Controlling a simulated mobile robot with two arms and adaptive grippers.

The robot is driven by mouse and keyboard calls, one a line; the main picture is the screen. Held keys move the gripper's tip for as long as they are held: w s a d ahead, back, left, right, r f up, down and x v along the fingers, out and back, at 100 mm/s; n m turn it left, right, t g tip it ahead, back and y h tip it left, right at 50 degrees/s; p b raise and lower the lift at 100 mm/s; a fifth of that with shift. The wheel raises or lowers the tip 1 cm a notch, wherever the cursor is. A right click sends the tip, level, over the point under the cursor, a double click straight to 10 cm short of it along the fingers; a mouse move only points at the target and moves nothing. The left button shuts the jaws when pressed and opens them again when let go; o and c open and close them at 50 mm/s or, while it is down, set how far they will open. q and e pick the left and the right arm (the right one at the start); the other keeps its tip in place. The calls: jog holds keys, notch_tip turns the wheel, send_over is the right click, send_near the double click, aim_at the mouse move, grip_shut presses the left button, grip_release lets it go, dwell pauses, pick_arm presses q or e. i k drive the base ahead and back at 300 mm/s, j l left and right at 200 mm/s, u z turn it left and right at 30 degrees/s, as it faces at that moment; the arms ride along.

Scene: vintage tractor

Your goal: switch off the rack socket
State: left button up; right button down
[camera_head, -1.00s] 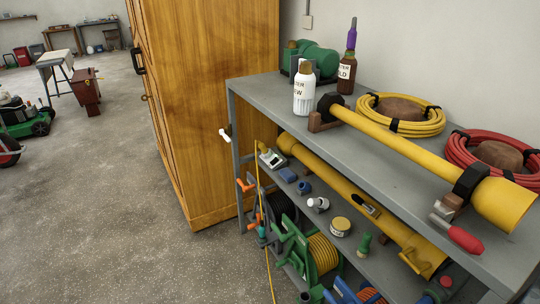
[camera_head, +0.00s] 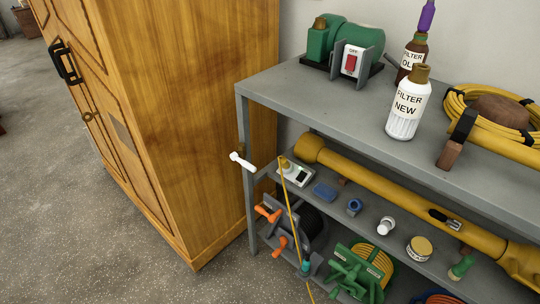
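A small white box (camera_head: 296,172) with a dark inset, which looks like a socket, sits at the left end of the rack's middle shelf. A yellow cord (camera_head: 291,210) hangs at its front and runs down. The position of any switch on this box is too small to tell. A green machine (camera_head: 345,42) on the rack's top shelf (camera_head: 315,92) has a plate with a red rocker switch (camera_head: 351,63) and lettering that seems to read "OFF" above it. Neither of my grippers is in view.
A tall wooden cabinet (camera_head: 180,110) stands left of the rack. A white-ended handle (camera_head: 242,162) sticks out from the rack's left post. Two bottles, one white (camera_head: 404,108), and a coiled yellow hose (camera_head: 458,103) stand on top. The floor (camera_head: 60,200) in front is clear.

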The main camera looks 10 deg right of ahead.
aim_at(302, 174)
jog(key=i+j, duration=0.4)
jog(key=j, duration=0.25)
jog(key=i+j+z, duration=0.1)
jog(key=i+j, duration=0.1)
jog(key=j, duration=0.1)
